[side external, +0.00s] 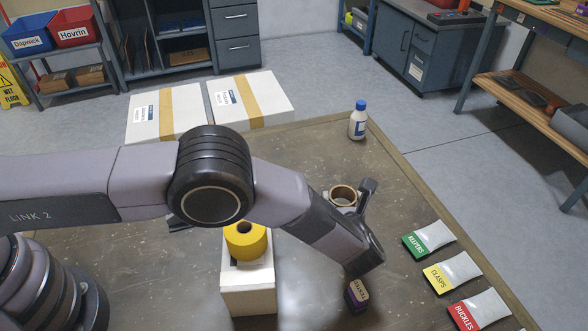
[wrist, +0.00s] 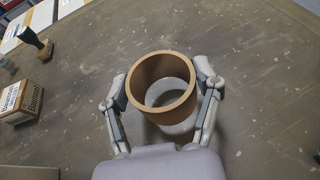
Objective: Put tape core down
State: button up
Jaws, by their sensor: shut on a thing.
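The tape core (side external: 343,190), a brown cardboard ring, is between the fingers of my gripper (side external: 357,200) above the brown table. In the wrist view the core (wrist: 137,92) is gripped from both sides by the fingers of my gripper (wrist: 161,88), with its open end facing the camera. My wrist hides part of the core's surroundings in the side view.
A yellow tape roll (side external: 246,238) sits on a white box (side external: 248,285). Labelled pouches (side external: 441,276) line the right edge, and a white bottle (side external: 358,122) stands at the far corner. The table between bottle and pouches is clear.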

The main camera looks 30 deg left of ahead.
jog(key=shift+f, duration=1)
jog(key=shift+f, duration=0.15)
jog(key=o, duration=0.9)
jog(key=shift+o, duration=0.2)
